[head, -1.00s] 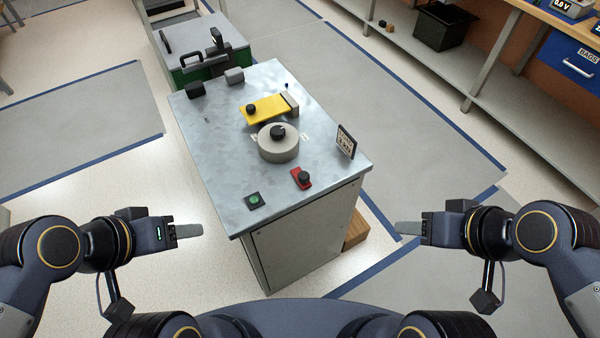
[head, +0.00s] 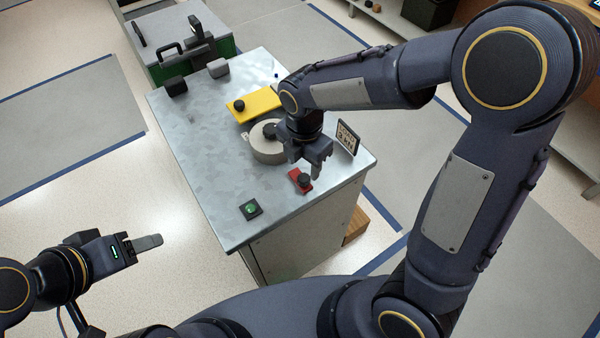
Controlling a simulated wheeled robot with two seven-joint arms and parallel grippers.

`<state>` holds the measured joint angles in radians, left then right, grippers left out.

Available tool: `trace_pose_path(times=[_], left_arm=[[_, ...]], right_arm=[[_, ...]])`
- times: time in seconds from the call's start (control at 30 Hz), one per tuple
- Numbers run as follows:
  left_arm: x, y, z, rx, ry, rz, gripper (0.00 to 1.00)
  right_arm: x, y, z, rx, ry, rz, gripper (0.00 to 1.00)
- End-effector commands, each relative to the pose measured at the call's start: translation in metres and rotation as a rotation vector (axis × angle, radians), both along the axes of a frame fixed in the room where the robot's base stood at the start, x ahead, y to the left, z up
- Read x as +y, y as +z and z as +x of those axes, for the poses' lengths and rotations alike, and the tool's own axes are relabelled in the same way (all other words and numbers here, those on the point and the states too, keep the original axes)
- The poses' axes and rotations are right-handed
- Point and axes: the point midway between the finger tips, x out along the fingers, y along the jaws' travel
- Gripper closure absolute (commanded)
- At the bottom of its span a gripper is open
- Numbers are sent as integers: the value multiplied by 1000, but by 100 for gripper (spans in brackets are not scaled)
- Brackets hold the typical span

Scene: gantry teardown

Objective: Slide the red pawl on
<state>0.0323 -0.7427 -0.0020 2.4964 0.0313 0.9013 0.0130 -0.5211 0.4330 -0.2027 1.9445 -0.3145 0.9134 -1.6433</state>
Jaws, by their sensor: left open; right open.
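The red pawl (head: 299,184), a small red plate with a black knob on top, lies on the metal bench top near its front right edge. My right gripper (head: 308,170) is open, pointing down just above and behind the pawl's knob. I cannot tell whether it touches the knob. The round grey drum (head: 264,150) with a black knob stands behind it, partly hidden by my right arm. The yellow plate (head: 262,102) with a black knob lies further back. My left gripper (head: 150,242) is open and empty, off the bench to the left.
A green button box (head: 250,208) sits at the bench's front left. A small sign (head: 348,137) stands at the right edge. Black and grey blocks (head: 175,85) sit at the back left. A green case (head: 180,45) stands behind the bench. The bench top's left side (head: 205,150) is clear.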

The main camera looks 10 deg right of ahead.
Motion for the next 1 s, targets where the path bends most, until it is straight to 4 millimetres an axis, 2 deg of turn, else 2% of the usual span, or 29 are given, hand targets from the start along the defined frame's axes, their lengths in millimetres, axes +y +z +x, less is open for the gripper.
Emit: trace_pose_path(times=[0.1,0.3,0.43,0.7,1.0], left_arm=[[0,-3,0,0,0,0,47],[0,-4,0,0,0,0,47],[0,-5,0,0,0,0,47],[0,-5,0,0,0,0,47],[0,-5,0,0,0,0,47]], right_arm=[[0,-23,-1,5,-1,-3,50],[0,-48,-1,3,-4,0,50],[0,-55,-1,2,-5,1,50],[0,-56,0,1,-5,2,51],[0,-55,0,0,-5,2,91]])
